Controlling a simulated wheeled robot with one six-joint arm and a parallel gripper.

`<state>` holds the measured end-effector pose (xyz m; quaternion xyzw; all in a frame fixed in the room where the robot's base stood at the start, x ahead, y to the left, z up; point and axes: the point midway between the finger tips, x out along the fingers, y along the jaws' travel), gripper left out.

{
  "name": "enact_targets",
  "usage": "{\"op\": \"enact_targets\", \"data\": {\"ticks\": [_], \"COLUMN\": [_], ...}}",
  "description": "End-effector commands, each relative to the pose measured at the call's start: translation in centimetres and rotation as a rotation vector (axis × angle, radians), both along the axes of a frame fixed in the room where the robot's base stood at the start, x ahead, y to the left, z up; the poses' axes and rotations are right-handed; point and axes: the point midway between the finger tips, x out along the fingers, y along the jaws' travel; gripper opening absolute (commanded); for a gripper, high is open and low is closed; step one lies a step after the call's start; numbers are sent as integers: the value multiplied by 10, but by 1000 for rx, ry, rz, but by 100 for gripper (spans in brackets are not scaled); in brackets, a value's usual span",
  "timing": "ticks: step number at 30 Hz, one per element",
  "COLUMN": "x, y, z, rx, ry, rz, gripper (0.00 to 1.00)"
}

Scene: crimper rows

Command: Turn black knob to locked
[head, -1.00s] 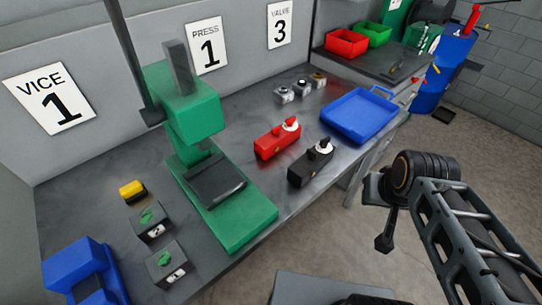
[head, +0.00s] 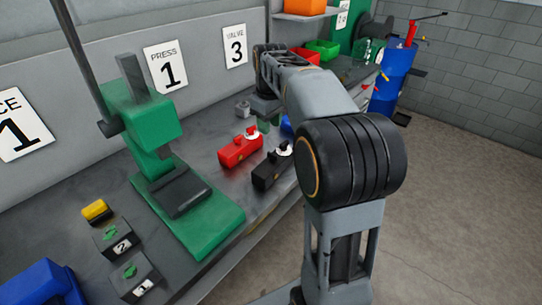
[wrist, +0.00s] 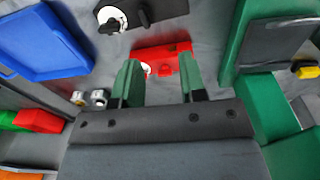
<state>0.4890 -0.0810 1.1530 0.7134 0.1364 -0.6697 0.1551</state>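The black box (head: 270,170) stands on the bench with a black knob (head: 286,147) on a white dial at its far right end. In the wrist view the black box (wrist: 158,12) is at the top edge, and its black knob (wrist: 108,26) lies across the white dial. I cannot read any lock marking. My gripper (wrist: 159,63) is open and empty, its green fingers apart. A red box (wrist: 174,52) with a red knob and white dial shows between and beyond the fingers. In the head view the gripper is partly hidden by my arm, above the bench behind the boxes.
The red box (head: 236,151) stands beside the black one. The green press (head: 215,225) is to the left. A blue tray (wrist: 45,40) and small grey blocks (wrist: 98,97) lie on the other side. Red and green bins (head: 322,48) stand farther back.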

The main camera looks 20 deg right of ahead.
Motion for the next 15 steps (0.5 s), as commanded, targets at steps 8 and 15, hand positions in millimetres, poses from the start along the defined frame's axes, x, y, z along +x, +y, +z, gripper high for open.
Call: {"op": "enact_targets", "data": {"ticks": [8, 15], "x": [34, 36], "y": [-24, -26], "z": [-16, -50], "rx": [10, 11], "ry": [65, 73], "rz": [90, 99], "gripper": [38, 38]}}
